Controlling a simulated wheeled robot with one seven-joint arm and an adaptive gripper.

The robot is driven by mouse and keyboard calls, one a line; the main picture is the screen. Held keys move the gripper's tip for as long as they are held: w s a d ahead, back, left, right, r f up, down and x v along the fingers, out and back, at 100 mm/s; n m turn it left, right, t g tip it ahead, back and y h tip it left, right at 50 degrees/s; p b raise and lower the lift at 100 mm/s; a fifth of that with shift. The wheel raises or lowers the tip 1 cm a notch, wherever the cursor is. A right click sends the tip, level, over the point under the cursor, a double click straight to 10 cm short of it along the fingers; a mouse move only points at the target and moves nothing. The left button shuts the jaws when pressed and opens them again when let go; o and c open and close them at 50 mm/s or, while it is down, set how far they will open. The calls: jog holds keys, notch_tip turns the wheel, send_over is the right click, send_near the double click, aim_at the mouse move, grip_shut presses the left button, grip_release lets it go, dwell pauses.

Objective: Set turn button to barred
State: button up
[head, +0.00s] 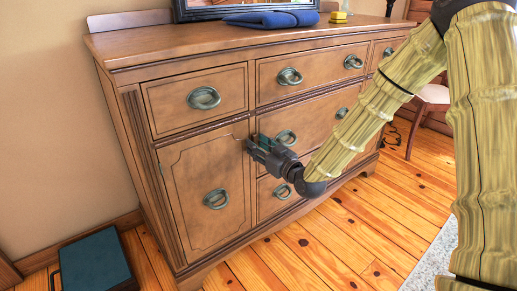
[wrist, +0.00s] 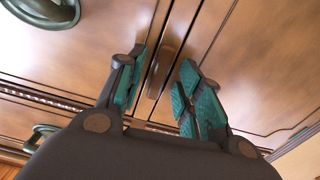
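The turn button, a small brown wooden piece (wrist: 166,68), shows in the wrist view by the seam between the cabinet door (wrist: 245,65) and the drawer side. It looks lengthwise roughly along that seam. My gripper (wrist: 161,80) is open, with one teal-padded finger on each side of the button. I see gaps beside the button and cannot tell contact. In the head view my gripper (head: 256,146) is at the upper right edge of the cabinet door (head: 205,180) and hides the button. The door looks shut.
The wooden dresser (head: 150,55) has drawers with oval ring pulls; one pull (head: 286,137) is just right of my gripper. A blue cloth (head: 272,19) and a yellow block (head: 338,17) lie on top. A teal case (head: 95,262) is on the floor at left.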

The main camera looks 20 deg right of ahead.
grip_shut()
